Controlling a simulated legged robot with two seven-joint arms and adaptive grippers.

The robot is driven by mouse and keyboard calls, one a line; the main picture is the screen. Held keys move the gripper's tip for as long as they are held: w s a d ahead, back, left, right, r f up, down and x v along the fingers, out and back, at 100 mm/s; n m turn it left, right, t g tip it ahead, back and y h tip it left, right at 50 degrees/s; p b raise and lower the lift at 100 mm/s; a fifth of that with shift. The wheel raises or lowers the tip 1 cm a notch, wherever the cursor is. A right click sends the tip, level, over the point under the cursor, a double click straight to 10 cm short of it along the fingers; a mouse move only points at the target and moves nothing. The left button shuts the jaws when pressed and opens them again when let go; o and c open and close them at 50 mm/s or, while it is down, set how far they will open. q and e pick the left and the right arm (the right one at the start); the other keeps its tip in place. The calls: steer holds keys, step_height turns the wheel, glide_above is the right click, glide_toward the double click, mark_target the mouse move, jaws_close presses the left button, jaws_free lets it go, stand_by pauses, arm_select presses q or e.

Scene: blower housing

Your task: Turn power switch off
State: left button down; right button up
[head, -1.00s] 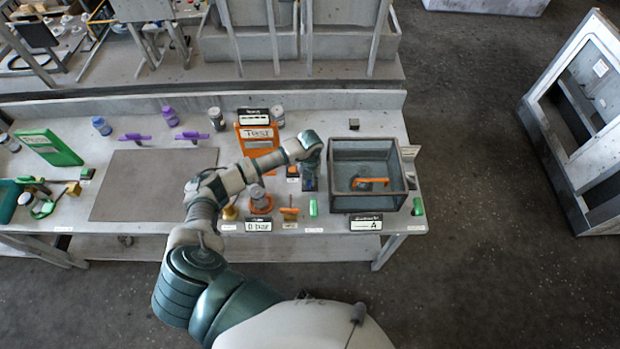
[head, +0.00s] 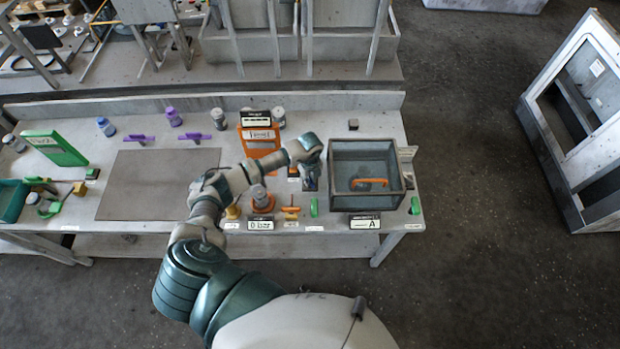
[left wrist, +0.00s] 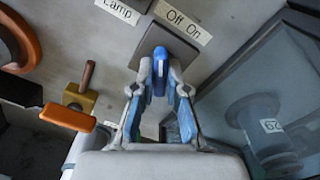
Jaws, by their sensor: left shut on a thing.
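The power switch shows in the left wrist view as a dark square plate (left wrist: 188,44) with a blue lever (left wrist: 159,72). A white label (left wrist: 184,26) reading "Off On" lies beside the plate. My left gripper (left wrist: 160,82) is shut on the blue lever, with a finger on each side of it. In the head view my left gripper (head: 311,178) is at the bench, just left of the clear box, and my wrist hides most of the switch. I cannot tell which position the lever is in. My right gripper is not in view.
A clear-walled box (head: 405,183) with an orange handle (head: 370,182) stands close on the right. An orange ring (left wrist: 22,42), a brass block with a handle (left wrist: 80,98) and a "Lamp" label (left wrist: 118,10) are on the left. A bare grey mat (head: 157,185) lies farther left.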

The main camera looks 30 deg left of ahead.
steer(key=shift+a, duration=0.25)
arm_select(q)
steer(key=c, duration=1.2)
jaws_free()
steer(key=shift+r, duration=0.35)
step_height(320, 180, up, 11)
steer(key=shift+w+r, duration=0.1)
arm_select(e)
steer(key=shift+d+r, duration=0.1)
